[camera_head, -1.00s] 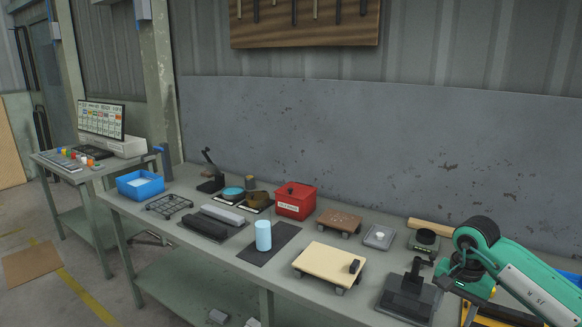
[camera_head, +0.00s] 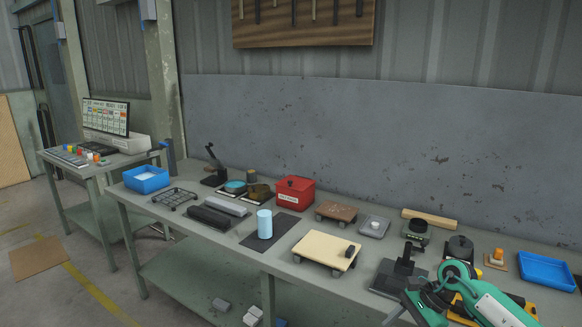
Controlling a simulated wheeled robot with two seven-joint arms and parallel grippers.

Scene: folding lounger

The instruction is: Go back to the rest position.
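The task names no object. My green and white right arm (camera_head: 492,305) comes in at the lower right, in front of the workbench. Its gripper (camera_head: 398,312) points down and left at the bottom edge, beside a black stand (camera_head: 400,273). The gripper is small and partly cut off, so its fingers cannot be read. I see nothing held in it. My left arm and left gripper are not in view.
On the workbench (camera_head: 340,284) stand a cream board (camera_head: 322,248), a light blue cylinder (camera_head: 265,224), a red box (camera_head: 294,193), an orange-topped piece (camera_head: 497,257) and a blue tray (camera_head: 546,271). A side table (camera_head: 110,159) holds a monitor (camera_head: 106,116).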

